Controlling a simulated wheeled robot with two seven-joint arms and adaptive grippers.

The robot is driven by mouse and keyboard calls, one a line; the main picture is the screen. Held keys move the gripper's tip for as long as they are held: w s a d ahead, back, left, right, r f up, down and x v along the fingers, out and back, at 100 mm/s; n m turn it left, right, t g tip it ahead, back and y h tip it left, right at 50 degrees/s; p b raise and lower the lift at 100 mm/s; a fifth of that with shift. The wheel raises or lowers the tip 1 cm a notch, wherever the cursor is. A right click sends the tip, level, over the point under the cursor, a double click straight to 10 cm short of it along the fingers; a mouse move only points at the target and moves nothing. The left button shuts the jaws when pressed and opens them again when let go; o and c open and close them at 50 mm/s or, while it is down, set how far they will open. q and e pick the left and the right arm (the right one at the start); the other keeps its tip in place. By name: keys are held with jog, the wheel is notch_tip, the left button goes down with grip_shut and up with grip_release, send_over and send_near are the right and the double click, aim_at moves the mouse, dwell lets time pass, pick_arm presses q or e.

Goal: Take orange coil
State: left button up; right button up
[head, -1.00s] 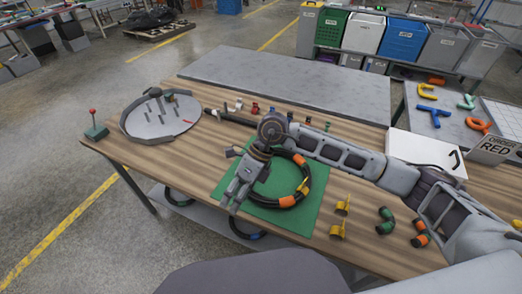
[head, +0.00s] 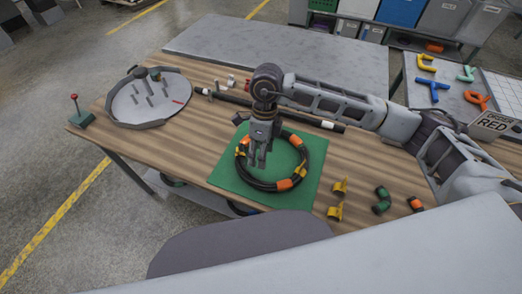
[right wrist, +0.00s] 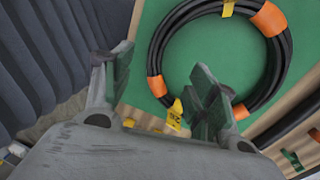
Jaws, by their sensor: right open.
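The orange coil (head: 312,150) is a black hose wound in a ring with orange bands and yellow tags. It lies flat on a green mat (head: 230,182) on the wooden table. My right gripper (head: 258,160) points down over the coil's left side and hides part of it. In the right wrist view, the open fingers of my right gripper (right wrist: 160,65) are spread and empty. There the coil (right wrist: 285,65) lies mostly beyond and to the right of them, with the right finger overlapping its near edge. My left gripper is not in view.
A round tray with pegs (head: 125,108) and a red-knobbed box (head: 80,118) stand at left. A black rod (head: 235,100) lies behind the coil. Yellow clips (head: 340,187) and green fittings (head: 382,193) lie right of the mat.

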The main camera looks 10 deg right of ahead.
aim_at(259, 180)
jog(key=f, duration=0.3)
jog(key=s+f+p, duration=0.1)
jog(key=f, duration=0.3)
jog(key=s+a+f, duration=0.1)
jog(key=f, duration=0.3)
jog(key=shift+f, duration=0.1)
jog(key=shift+s+a+f, duration=0.15)
jog(key=shift+f, duration=0.55)
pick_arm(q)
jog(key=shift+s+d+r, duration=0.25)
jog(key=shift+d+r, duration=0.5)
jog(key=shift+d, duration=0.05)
pick_arm(e)
jog(key=shift+f, duration=0.35)
jog(key=shift+c, duration=0.4)
